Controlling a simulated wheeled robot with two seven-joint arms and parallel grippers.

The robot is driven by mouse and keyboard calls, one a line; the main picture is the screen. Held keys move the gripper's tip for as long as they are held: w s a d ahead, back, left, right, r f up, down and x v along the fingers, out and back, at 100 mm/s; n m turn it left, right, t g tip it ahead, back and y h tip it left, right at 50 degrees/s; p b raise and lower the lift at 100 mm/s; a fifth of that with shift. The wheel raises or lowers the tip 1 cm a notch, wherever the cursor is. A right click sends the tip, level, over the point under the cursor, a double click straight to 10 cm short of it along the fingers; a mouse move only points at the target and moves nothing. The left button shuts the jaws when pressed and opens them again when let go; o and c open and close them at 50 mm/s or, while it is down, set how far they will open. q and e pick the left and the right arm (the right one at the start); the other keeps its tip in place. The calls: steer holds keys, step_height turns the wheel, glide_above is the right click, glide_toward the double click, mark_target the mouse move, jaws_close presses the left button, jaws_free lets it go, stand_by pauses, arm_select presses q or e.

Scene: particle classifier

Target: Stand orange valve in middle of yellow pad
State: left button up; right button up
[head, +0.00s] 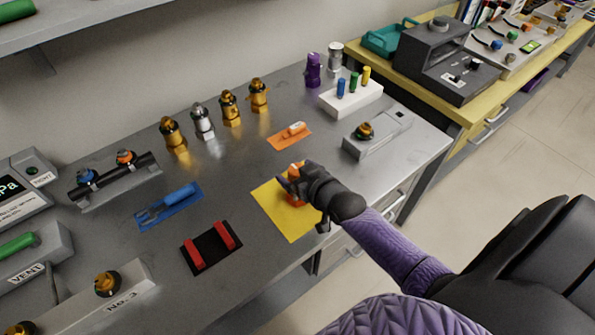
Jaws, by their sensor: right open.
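The yellow pad (285,227) lies on the grey bench near its front edge. The orange valve (294,170) is over the pad's upper part and appears upright, with its top showing. My right gripper (289,185) is open at the valve, with its fingers beside it, and hides much of its body. I cannot tell whether the fingers touch the valve, or exactly where its base meets the pad. My left gripper is not in view.
A black pad with red bars (211,247) and a blue mat (158,214) lie left. An orange mat (276,141) lies behind. Several brass and silver fittings (203,122) stand along the back. A grey block (372,142) and a white holder (350,101) stand right.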

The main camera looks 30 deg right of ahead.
steer(key=shift+s+r+p, duration=0.2)
steer(key=shift+r+p, duration=0.1)
steer(key=p+v, duration=0.4)
steer(key=v, duration=0.8)
steer(key=s+a+f+g, duration=0.1)
steer(key=s+f+g, duration=0.3)
steer(key=f, duration=0.5)
steer(key=s+a+f+g, duration=0.1)
steer(key=s+f+g, duration=0.2)
steer(key=s+f, duration=0.45)
steer(key=s+a+f+n+g, duration=0.1)
steer(key=s+a+f+g, duration=0.1)
steer(key=s+f, duration=0.3)
steer(key=s+a+f+n+g, duration=0.1)
steer(key=s+a+f+g, duration=0.2)
steer(key=s, duration=0.7)
step_height(320, 180, down, 3)
steer(key=shift+r+g, duration=0.2)
steer(key=shift+g, duration=0.3)
steer(key=shift+s, duration=0.1)
